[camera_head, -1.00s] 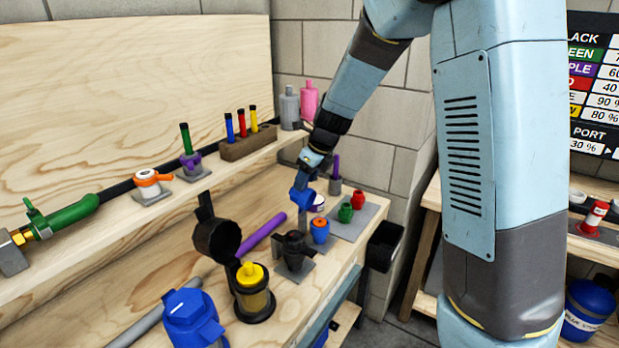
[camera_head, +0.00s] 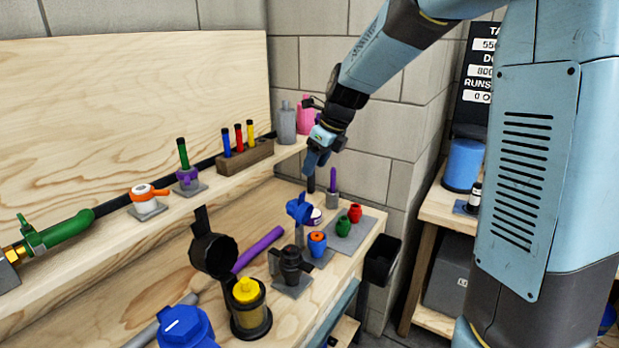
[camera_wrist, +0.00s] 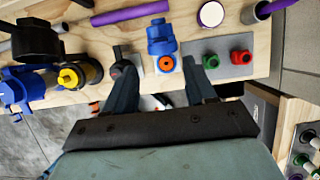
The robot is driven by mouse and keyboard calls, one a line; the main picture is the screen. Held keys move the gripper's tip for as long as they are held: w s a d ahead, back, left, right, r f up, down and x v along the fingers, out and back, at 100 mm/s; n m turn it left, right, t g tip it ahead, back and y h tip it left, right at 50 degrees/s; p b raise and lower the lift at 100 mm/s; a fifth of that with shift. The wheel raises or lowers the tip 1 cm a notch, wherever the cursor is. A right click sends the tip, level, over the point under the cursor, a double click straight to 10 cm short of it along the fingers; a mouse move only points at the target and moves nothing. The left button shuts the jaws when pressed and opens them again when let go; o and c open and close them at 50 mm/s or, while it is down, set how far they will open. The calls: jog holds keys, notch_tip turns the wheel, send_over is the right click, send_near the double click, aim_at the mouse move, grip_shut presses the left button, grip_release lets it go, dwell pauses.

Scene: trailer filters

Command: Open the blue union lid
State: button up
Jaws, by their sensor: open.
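The blue union (camera_head: 317,243) stands on a small grey plate on the bench, with its orange top (camera_head: 317,236) exposed. Its blue lid (camera_head: 299,208) is raised and tilted back, up off the orange top. In the wrist view, the lid (camera_wrist: 161,37) stands behind the orange-centred union (camera_wrist: 167,64). My gripper (camera_head: 315,166) is above the lid and slightly right of it, apart from it.
Beside the union are a black fitting (camera_head: 291,264) and green (camera_head: 343,226) and red (camera_head: 355,212) fittings on a grey plate. A yellow-capped filter (camera_head: 247,290) with a black open lid (camera_head: 212,250) and a purple rod (camera_head: 258,249) are left. A black bin (camera_head: 382,261) hangs at the bench end.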

jog(key=shift+v, duration=1.5)
jog(key=s+d+r+n+t+h, duration=0.1)
jog(key=s+d+n, duration=0.3)
jog(key=s+n, duration=0.4)
jog(key=s+d+r+n+t+h, duration=0.1)
jog(key=s+d+n, duration=0.4)
jog(key=s+n, duration=0.4)
jog(key=s+d+r+n+h, duration=0.1)
jog(key=s+d+n, duration=0.4)
jog(key=s+n, duration=0.3)
jog(key=shift+s+d+r+n+t, duration=0.15)
jog(key=shift+s+r+n+t, duration=0.2)
jog(key=shift+s, duration=1.15)
jog(key=shift+f, duration=0.1)
